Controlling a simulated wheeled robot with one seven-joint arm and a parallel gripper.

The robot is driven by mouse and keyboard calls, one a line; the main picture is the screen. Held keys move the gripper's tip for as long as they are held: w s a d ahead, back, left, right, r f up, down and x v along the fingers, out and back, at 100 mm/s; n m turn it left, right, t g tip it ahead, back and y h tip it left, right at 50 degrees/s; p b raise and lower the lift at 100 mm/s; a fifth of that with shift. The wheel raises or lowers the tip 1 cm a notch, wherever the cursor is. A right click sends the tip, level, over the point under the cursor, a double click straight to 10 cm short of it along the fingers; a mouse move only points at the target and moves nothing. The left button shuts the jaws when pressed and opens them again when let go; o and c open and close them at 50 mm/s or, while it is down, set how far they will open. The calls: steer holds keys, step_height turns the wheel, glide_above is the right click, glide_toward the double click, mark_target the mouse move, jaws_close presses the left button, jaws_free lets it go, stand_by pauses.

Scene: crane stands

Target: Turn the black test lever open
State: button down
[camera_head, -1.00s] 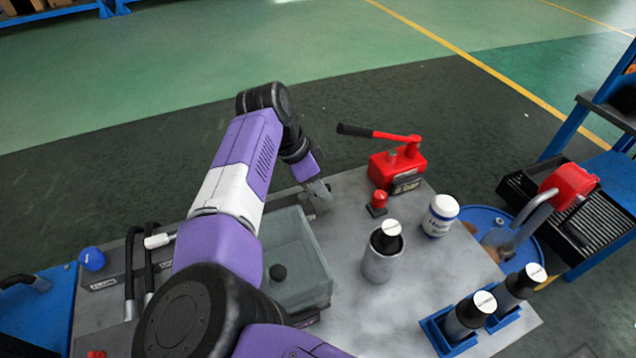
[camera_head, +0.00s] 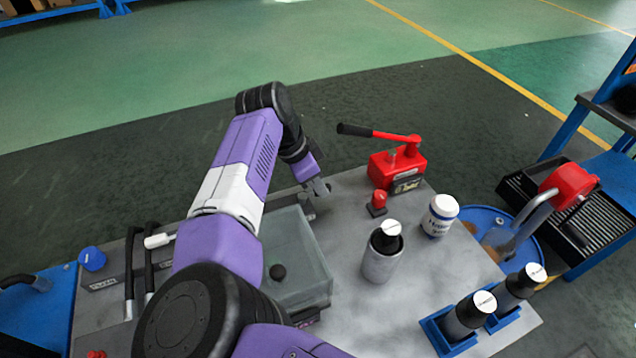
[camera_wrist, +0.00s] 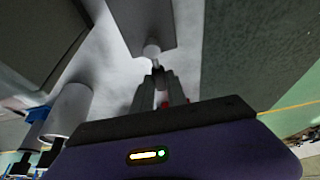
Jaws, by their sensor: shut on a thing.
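My gripper (camera_head: 318,190) is beside the far right corner of the clear-walled tank (camera_head: 308,265), at the bench's far edge. In the wrist view, my gripper (camera_wrist: 160,82) has its fingers close together around the end of a short, pale-looking rounded part (camera_wrist: 152,50). This part projects from a grey block (camera_wrist: 145,18) and is where the test lever would be held. Its black colour does not show, and the fingers hide most of it. In the head view the lever is too small and covered to make out.
A red hand pump (camera_head: 398,165) with a black-ended handle stands right of my gripper. A small red piece (camera_head: 378,200), a grey cylinder (camera_head: 381,262) and a white bottle (camera_head: 440,215) stand on the grey bench (camera_head: 350,315). Blue holders (camera_head: 440,340) are at front right.

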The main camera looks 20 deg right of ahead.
mark_target(303, 199)
steer(key=shift+r+m, duration=0.1)
steer(key=shift+m, duration=0.2)
stand_by(0.6)
steer(key=m+p, duration=0.1)
steer(key=s+m+g+p, duration=0.1)
steer(key=m, duration=0.1)
steer(key=shift+s+a+r+g, duration=0.1)
steer(key=shift+a+g, duration=0.05)
steer(key=shift+g, duration=0.15)
steer(key=m, duration=0.1)
steer(key=s+m+g, duration=0.1)
steer(key=m, duration=0.1)
steer(key=m+y+p, duration=0.1)
steer(key=m, duration=0.1)
steer(key=shift+s+a, duration=0.15)
steer(key=shift+a, duration=0.25)
steer(key=m, duration=0.2)
steer(key=s+a+m+g+y, duration=0.1)
steer(key=m, duration=0.1)
steer(key=shift+a+y, duration=0.1)
steer(key=shift+y, duration=0.2)
steer(key=shift+s+a+m+g+y+b, duration=0.15)
steer(key=shift+a+m+y, duration=0.3)
steer(key=shift+m, duration=0.9)
steer(key=shift+w+a+m+g+y+b, duration=0.15)
steer(key=shift+a+m+g+y, duration=0.2)
steer(key=shift+m, duration=1)
steer(key=shift+s, duration=0.1)
steer(key=c, duration=1.3)
jaws_free()
